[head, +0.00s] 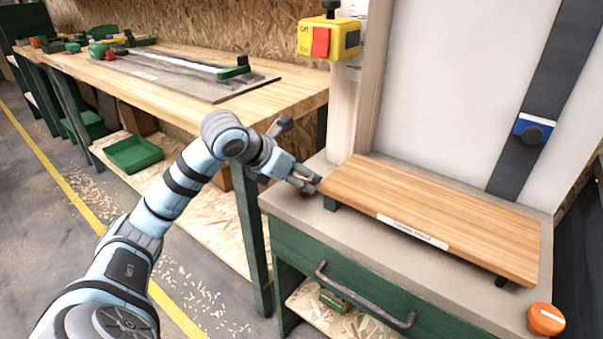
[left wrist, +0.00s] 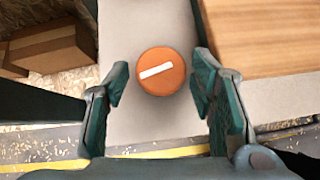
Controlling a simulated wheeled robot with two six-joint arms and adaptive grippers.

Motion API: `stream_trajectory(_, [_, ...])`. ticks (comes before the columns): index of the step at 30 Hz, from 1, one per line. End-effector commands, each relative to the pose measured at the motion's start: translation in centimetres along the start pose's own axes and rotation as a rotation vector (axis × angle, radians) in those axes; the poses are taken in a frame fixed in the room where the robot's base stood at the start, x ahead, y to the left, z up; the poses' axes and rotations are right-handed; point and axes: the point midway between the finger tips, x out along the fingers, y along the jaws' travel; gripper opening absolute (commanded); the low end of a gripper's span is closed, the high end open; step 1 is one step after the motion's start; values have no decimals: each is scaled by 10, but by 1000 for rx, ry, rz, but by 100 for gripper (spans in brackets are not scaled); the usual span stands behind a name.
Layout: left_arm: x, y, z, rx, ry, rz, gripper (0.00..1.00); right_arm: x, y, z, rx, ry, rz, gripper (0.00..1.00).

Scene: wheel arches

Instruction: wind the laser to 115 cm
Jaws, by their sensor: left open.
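My left gripper (head: 304,181) is open at the left end of the grey bench top. In the left wrist view, its two fingers (left wrist: 161,76) stand on either side of an orange round knob (left wrist: 162,70) with a white bar, with gaps on both sides. The bar tilts slightly, its right end higher. In the head view this knob is mostly hidden by the fingers. A blue block with a dark round front (head: 533,128) sits on a dark slanted rail (head: 550,90). I see no readable scale.
A raised wooden board (head: 430,210) with an unreadable label lies right of my gripper. A yellow box with a red switch (head: 320,40) is above on a post. A green drawer with a grey handle (head: 365,300) is below. A long workbench (head: 290,95) stands behind left.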

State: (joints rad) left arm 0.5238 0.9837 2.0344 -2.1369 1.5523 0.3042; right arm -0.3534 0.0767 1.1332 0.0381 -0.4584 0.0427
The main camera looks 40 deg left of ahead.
Motion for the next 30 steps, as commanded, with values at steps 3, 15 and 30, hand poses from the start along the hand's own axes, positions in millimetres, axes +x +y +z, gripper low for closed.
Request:
stream_trajectory(3, [12,0,-1,-1,0,-1,51,0,0,-1,-3,-3,0,40])
stream_trajectory(15, [15,0,-1,0,1,-1,38,-1,0,-2,-5,-5,0,40])
stream_trajectory(30, [14,1,-1,33,2,-32,14,-1,0,-1,-3,-5,-1,40])
